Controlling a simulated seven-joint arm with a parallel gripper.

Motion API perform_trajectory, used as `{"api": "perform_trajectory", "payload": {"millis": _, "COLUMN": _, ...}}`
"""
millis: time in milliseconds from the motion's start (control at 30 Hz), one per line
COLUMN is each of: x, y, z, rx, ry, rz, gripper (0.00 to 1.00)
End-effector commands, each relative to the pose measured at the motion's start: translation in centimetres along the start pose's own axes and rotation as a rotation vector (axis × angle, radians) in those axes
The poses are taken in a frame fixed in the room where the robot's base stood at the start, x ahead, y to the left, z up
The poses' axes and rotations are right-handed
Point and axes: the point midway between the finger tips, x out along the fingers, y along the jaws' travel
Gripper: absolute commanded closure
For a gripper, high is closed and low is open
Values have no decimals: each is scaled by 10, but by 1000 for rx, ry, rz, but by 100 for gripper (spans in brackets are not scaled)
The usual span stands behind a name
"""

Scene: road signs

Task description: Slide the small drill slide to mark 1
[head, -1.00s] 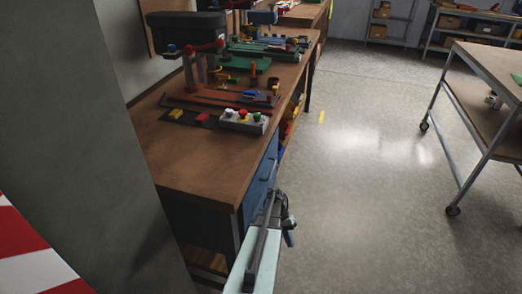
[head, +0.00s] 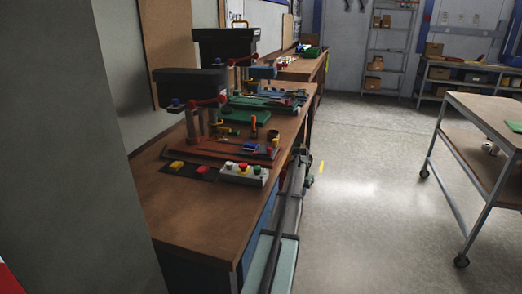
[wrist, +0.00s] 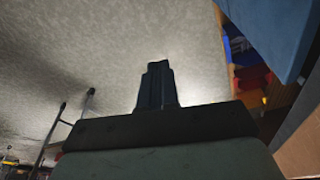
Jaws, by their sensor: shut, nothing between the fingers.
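Two drill presses stand on the workbench in the head view. The near one (head: 190,82) has a dark head and red knobs above a long red-brown base (head: 215,150). A small blue piece (head: 250,147) sits at that base's right end; I cannot tell whether it is the small drill slide. No mark 1 is readable. My gripper (head: 304,156) is off the bench's right edge, apart from the drill. In the wrist view its fingers (wrist: 156,85) are together and empty over the floor.
A grey button box (head: 243,174) stands in front of the drill base. Yellow and red pads (head: 188,168) lie beside it. The wooden bench top (head: 200,215) is clear in front. A wheeled trolley (head: 480,140) stands right, with open floor (head: 365,190) between.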

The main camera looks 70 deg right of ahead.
Motion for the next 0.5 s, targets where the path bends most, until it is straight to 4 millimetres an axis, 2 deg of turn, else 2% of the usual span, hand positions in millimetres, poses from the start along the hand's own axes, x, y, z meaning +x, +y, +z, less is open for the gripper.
{"api": "perform_trajectory", "payload": {"millis": 33, "x": -24, "y": -10, "z": -10, "rx": -3, "ry": 25, "rz": -38, "gripper": 100}}
{"api": "perform_trajectory", "payload": {"millis": 167, "x": -80, "y": -41, "z": -18, "rx": -39, "ry": 65, "rz": -149, "gripper": 100}}
{"api": "perform_trajectory", "payload": {"millis": 300, "x": -138, "y": -77, "z": -14, "rx": -105, "ry": 90, "rz": -273, "gripper": 100}}
{"api": "perform_trajectory", "payload": {"millis": 500, "x": -210, "y": -118, "z": -2, "rx": -196, "ry": 120, "rz": -422, "gripper": 100}}
